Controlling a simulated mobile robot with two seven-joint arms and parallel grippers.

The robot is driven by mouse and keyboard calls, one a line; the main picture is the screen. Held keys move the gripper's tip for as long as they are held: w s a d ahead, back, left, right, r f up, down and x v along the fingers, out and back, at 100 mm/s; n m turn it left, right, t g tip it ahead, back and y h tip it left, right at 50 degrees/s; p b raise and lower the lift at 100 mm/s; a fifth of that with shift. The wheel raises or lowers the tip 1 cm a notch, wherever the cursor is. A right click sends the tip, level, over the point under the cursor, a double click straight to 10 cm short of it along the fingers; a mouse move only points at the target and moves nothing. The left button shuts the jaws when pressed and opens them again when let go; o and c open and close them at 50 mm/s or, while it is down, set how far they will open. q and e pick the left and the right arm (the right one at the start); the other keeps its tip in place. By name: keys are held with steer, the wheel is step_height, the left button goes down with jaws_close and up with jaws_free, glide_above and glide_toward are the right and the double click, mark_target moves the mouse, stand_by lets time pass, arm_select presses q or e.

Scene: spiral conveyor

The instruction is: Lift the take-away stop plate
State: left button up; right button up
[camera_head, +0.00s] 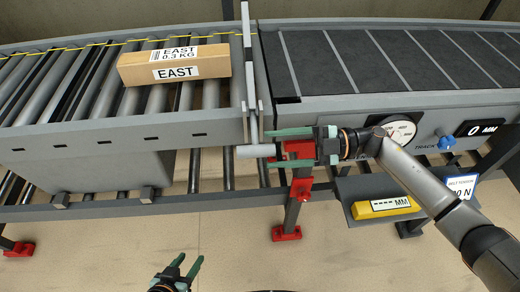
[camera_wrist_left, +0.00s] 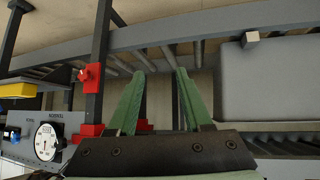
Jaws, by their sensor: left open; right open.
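The take-away stop plate appears to be the thin grey upright (camera_head: 247,40) between the roller conveyor and the dark belt. A light grey cylindrical handle (camera_head: 255,151) sticks out at its lower front. My right gripper (camera_head: 269,148) is open, with one green finger above the handle and one below; I cannot tell whether they touch it. My left gripper (camera_head: 188,262) is open and empty, low in front of the conveyor. Its open fingers also show in the left wrist view (camera_wrist_left: 160,74), with nothing between them.
A cardboard box labelled EAST (camera_head: 137,69) lies on the rollers left of the plate. The dark belt (camera_head: 330,60) is to the right. A red clamp (camera_head: 300,187) on a post, a dial gauge (camera_head: 402,131) and a yellow MM readout (camera_head: 372,209) are near my right arm.

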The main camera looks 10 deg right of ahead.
arm_select(q)
steer(key=shift+w+d+b, duration=0.45)
steer(key=shift+w, duration=0.05)
arm_select(e)
steer(key=d, duration=0.7)
steer(key=shift+d, duration=0.25)
